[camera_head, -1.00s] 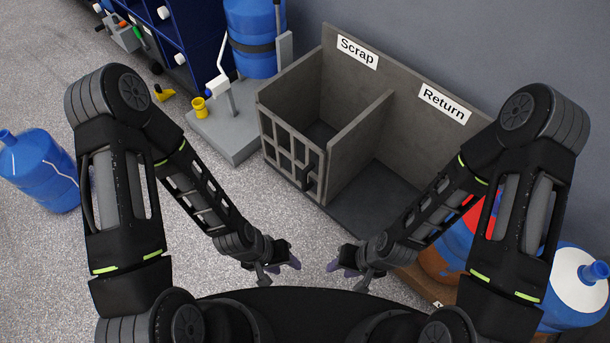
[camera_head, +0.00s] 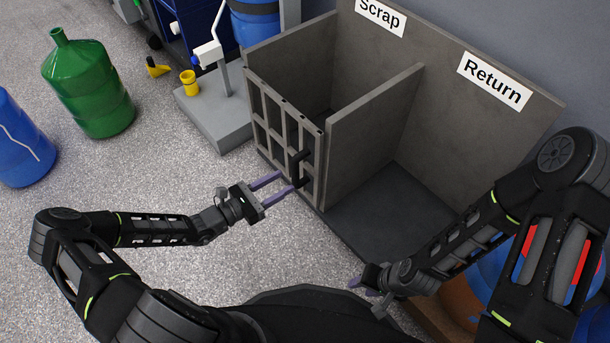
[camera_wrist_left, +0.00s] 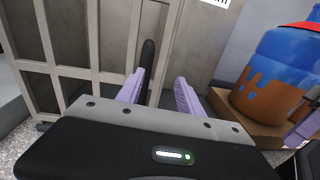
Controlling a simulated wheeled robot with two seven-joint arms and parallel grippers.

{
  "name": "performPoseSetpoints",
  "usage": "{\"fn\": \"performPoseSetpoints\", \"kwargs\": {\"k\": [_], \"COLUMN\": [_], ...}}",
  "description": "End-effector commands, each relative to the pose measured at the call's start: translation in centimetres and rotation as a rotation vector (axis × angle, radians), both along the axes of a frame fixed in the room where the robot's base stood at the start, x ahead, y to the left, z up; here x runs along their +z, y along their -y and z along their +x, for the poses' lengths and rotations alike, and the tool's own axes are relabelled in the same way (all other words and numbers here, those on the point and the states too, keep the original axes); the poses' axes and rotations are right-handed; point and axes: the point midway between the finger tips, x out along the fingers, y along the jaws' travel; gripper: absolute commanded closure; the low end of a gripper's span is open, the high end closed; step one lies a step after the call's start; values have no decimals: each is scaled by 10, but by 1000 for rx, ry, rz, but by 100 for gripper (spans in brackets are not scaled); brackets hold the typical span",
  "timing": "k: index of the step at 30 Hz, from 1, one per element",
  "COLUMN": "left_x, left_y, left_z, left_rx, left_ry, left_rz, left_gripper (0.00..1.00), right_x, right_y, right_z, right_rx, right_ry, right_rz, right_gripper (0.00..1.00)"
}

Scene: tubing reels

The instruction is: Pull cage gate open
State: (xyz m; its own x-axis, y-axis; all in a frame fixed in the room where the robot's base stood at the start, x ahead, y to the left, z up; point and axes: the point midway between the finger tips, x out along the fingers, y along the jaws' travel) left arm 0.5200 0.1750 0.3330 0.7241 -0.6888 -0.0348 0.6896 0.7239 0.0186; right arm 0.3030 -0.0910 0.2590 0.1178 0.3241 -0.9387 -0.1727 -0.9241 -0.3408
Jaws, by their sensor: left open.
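The grey barred cage gate (camera_head: 284,128) stands closed across the front of the Scrap bay, and it also shows in the left wrist view (camera_wrist_left: 90,73). A black upright handle (camera_head: 298,167) sits near the gate's right edge. My left gripper (camera_head: 289,181) is open, with its purple fingers pointing at the handle's lower part. In the left wrist view the handle (camera_wrist_left: 148,62) rises just beyond the open fingers (camera_wrist_left: 158,92), closer to the left finger. Contact cannot be told. My right gripper (camera_head: 362,284) is low in front of the Return bay; its jaws are unclear.
The open Return bay (camera_head: 390,205) lies right of the divider. A grey stand (camera_head: 218,115) with a yellow cup is left of the cage. A green jug (camera_head: 88,85) and blue jug (camera_head: 20,145) stand at the left. Floor before the gate is clear.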

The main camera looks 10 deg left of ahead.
Motion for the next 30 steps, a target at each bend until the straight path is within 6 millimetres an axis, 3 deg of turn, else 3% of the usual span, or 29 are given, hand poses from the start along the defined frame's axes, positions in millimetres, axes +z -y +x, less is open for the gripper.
{"fn": "performPoseSetpoints", "kwargs": {"k": [3, 14, 20, 30], "left_x": [-5, -3, -5, -5], "left_y": [-21, -21, -11, 22], "left_z": [9, 10, 21, 60], "left_rx": [67, 70, 68, 67], "left_ry": [13, 13, 14, 15], "left_rz": [-36, -38, -38, -37], "left_gripper": [56, 56, 56, 56], "right_x": [-9, -8, -14, -33], "right_y": [0, 0, 0, 0], "right_z": [1, 1, 1, 4], "right_rx": [-2, -1, -1, -5], "right_ry": [2, 2, 4, 11], "right_rz": [0, 0, -1, -2], "right_gripper": [64, 64, 64, 64]}}
